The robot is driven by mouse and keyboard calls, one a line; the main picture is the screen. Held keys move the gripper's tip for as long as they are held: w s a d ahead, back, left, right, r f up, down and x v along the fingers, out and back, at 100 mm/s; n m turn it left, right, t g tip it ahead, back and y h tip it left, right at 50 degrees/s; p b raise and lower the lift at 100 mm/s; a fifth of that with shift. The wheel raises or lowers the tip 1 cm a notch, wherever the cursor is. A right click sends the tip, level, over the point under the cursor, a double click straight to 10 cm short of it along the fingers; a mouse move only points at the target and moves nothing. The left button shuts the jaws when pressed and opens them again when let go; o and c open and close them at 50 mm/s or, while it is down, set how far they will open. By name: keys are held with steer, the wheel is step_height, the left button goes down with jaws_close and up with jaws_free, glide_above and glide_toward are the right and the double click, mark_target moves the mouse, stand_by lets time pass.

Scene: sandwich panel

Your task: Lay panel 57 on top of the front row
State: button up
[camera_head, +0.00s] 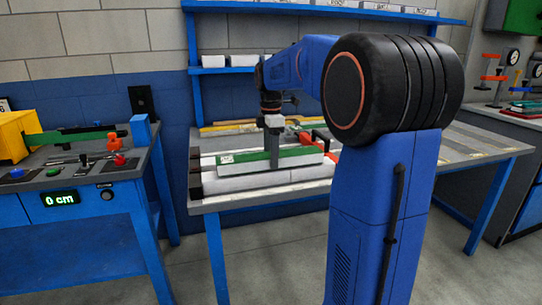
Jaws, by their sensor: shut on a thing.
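My gripper (274,155) is shut on a green-and-white panel (302,156) above the table on the right of the blue wall. The panel lies level and lengthwise, with a small label near its left end; its number is too small to read. Below and in front of it a long pale row (262,181) with a dark left end lies near the front edge of the table. The panel overlaps this row in the picture; I cannot tell whether they touch. The gripper fingers hide the middle of the panel.
The table (210,204) carries more pale strips and a yellowish bar (228,127) behind the panel. A red object (322,138) sits by the panel's right end. A blue bench (92,196) with a "0 cm" display stands left. My arm hides part of the table.

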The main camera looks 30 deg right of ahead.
steer(key=shift+f, duration=0.45)
steer(key=o, duration=1.2)
step_height(320, 180, up, 17)
steer(key=shift+r, duration=0.2)
steer(key=s+a+f+m+t, duration=0.1)
steer(key=s+a+f+m, duration=0.4)
steer(key=s+f, duration=0.4)
steer(key=s+a+f+m+t, duration=0.2)
steer(key=s+a+f+m, duration=0.3)
steer(key=s+f, duration=0.4)
steer(key=s+a+f+m+t, duration=0.1)
steer(key=s+a+f+m, duration=0.3)
steer(key=s+f, duration=0.6)
steer(key=shift+s+a+m+t, duration=0.4)
steer(key=shift+s+a, duration=0.5)
steer(key=shift+s, duration=0.2)
